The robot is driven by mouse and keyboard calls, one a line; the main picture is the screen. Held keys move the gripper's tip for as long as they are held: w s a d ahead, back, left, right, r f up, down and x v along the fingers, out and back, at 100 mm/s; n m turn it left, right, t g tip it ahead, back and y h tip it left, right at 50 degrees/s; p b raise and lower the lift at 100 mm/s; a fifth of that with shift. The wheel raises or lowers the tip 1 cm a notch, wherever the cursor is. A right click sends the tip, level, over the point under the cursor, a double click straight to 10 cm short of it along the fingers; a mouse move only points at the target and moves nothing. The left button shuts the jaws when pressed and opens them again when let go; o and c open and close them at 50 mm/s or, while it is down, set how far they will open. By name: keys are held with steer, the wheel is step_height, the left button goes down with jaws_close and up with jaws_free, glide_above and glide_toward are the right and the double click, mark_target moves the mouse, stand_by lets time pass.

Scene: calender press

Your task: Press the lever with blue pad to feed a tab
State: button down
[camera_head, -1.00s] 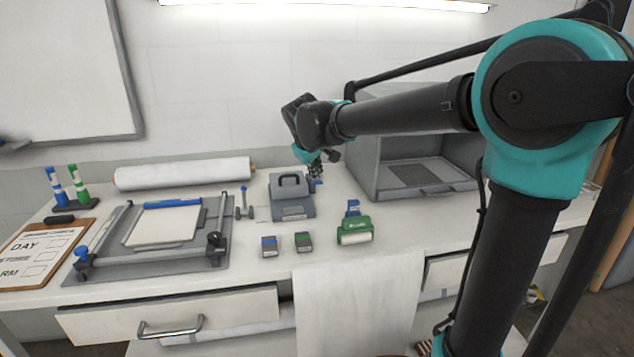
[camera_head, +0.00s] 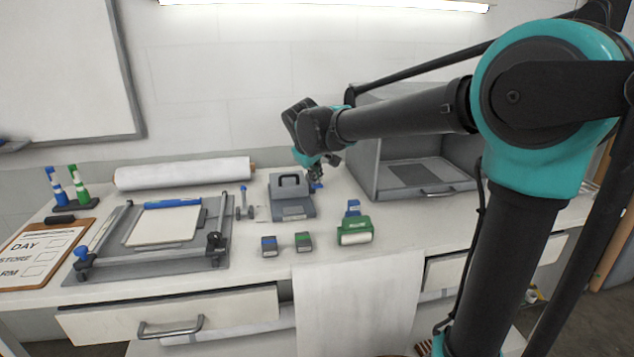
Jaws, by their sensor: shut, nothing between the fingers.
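A grey device (camera_head: 291,197) with a carry handle on top stands on the bench near the middle of the view. A small blue pad (camera_head: 318,186) shows at its right rear side, just below my gripper. My gripper (camera_head: 317,175) is shut and empty, pointing down over the pad. I cannot tell whether the fingertips touch it. The lever under the pad is mostly hidden. A small pale patch (camera_head: 263,214) lies at the left side of the grey device; it may be a tab.
A green dispenser (camera_head: 355,231) with a blue top part, two small blocks (camera_head: 269,246) and a framed press board (camera_head: 110,262) stand in front and to the left. A white roll (camera_head: 185,173) lies behind. A grey open box (camera_head: 425,188) stands at the right.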

steer(key=shift+s+f, duration=0.2)
steer(key=shift+f, duration=0.4)
stand_by(0.6)
steer(key=shift+r, duration=0.2)
stand_by(0.4)
steer(key=shift+w+r, duration=0.25)
steer(key=shift+r, duration=0.55)
steer(key=shift+w+r, duration=0.2)
steer(key=shift+r, duration=0.55)
steer(key=shift+r, duration=0.1)
steer(key=shift+w+a+r, duration=0.1)
steer(key=shift+w+r, duration=0.1)
steer(key=shift+r, duration=0.55)
steer(key=shift+w+a+r, duration=0.1)
steer(key=shift+w+r, duration=0.1)
steer(key=shift+r, duration=0.6)
steer(key=shift+w+a+r, duration=0.1)
steer(key=shift+w+r, duration=0.1)
steer(key=shift+r, duration=0.55)
